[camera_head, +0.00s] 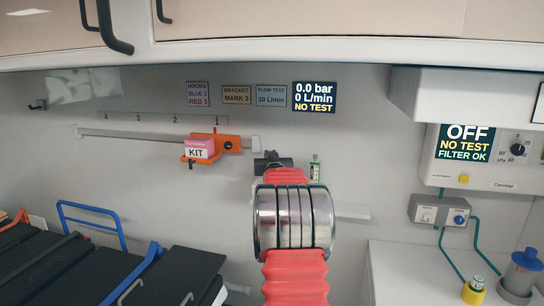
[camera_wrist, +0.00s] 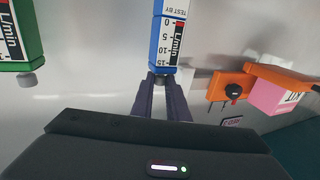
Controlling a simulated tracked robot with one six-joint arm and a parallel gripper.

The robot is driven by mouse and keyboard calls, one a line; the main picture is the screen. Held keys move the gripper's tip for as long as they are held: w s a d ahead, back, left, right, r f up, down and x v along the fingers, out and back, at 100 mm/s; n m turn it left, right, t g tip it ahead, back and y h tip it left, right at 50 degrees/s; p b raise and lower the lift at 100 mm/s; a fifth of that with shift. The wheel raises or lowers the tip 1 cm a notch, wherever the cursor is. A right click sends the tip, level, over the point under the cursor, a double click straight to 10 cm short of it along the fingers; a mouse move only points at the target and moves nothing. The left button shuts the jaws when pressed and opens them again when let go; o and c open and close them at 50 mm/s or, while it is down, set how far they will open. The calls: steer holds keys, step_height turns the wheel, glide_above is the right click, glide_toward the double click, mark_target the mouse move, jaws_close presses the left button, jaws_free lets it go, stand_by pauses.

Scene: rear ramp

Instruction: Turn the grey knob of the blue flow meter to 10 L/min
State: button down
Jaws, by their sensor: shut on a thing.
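The blue flow meter (camera_wrist: 158,38) stands at the top middle of the wrist view, its scale and lettering upside down. Its grey knob (camera_wrist: 161,74) is at its lower end in that view, mostly hidden between the fingertips. My gripper (camera_wrist: 161,82) is shut on this knob. In the head view my gripper (camera_head: 272,162) is at the wall, and the blue flow meter is hidden behind it and my arm. The wall display (camera_head: 314,97) reads 0.0 bar, 0 L/min, NO TEST.
A green flow meter (camera_wrist: 22,35) with its own grey knob (camera_wrist: 26,80) is left in the wrist view. An orange bracket (camera_head: 229,143) holds a pink KIT box (camera_head: 199,148) close by. A FLOW TEST label (camera_head: 271,96) reads 10 L/min. Overhead cabinets and a right-hand counter border the wall.

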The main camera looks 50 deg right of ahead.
steer(key=shift+w+a+f+m+g+h, duration=0.1)
steer(key=shift+w+a+m+g+h, duration=0.1)
steer(key=shift+m+g+h, duration=0.55)
steer(key=shift+w+a+m+g+h, duration=0.1)
steer(key=shift+w+m+g+h, duration=0.1)
steer(key=shift+m+g+h, duration=0.5)
steer(key=shift+w+m+g+h, duration=0.15)
steer(key=shift+m+g+h, duration=0.2)
steer(key=shift+m+g, duration=0.65)
steer(key=shift+w+m+g+h, duration=0.15)
steer(key=shift+m+g+h, duration=0.25)
steer(key=shift+g, duration=1.05)
steer(key=c, duration=1.7)
jaws_free()
steer(key=shift+a, duration=0.1)
steer(key=v, duration=1.3)
steer(key=shift+s+a, duration=0.1)
steer(key=shift+a, duration=0.25)
